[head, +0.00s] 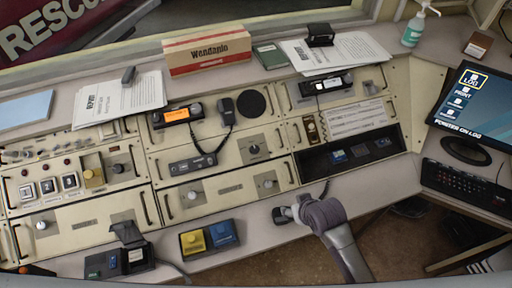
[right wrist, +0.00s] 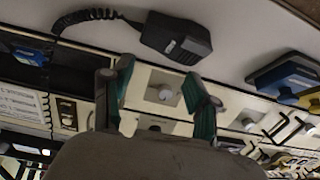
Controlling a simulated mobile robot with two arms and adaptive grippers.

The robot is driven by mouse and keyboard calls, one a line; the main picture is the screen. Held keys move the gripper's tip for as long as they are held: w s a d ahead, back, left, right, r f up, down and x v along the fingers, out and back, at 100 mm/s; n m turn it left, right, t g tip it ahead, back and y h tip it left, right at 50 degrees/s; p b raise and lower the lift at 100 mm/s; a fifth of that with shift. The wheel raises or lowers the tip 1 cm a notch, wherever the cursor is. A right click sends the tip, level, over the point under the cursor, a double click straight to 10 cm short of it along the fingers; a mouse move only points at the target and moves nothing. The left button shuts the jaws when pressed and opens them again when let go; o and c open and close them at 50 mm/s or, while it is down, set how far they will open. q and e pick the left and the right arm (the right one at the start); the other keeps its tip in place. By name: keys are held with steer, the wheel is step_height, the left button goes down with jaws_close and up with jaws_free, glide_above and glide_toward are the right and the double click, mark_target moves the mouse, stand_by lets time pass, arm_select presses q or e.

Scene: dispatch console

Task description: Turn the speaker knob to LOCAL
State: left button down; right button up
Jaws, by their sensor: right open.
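A round knob (head: 254,149) sits on the panel below the round black speaker grille (head: 250,102). A second silver knob (head: 268,184) is on the panel beneath it. In the right wrist view, this lower knob (right wrist: 165,93) shows between my fingers, beyond them and apart. The labels are too small to read, so I cannot tell which position either knob points to. My right gripper (head: 283,214) is in front of the lower panel, open and empty; its spread fingers show in the right wrist view (right wrist: 158,98). My left gripper is not in view.
Yellow (head: 193,243) and blue (head: 222,234) button boxes stand on the desk left of my right gripper. A black handset (right wrist: 175,38) with a coiled cord lies on the desk close by. Panel handles (head: 290,173) stick out beside the knobs. A monitor (head: 470,105) stands at the right.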

mark_target(255, 150)
steer(key=w+a+r+n+t+y+p, duration=0.1)
steer(key=w+a+r, duration=0.3)
steer(key=w+r, duration=0.15)
steer(key=w+a+r+n+t+y, duration=0.1)
steer(key=w+a+r, duration=0.2)
steer(key=w+r, duration=0.3)
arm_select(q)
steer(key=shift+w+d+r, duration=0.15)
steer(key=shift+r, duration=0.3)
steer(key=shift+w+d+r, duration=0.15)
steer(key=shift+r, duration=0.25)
arm_select(e)
steer(key=x, duration=1.2)
steer(key=shift+w+a+r, duration=0.25)
steer(key=shift+a+r, duration=0.05)
steer(key=shift+a, duration=0.15)
steer(key=shift+c, duration=0.3)
jaws_close()
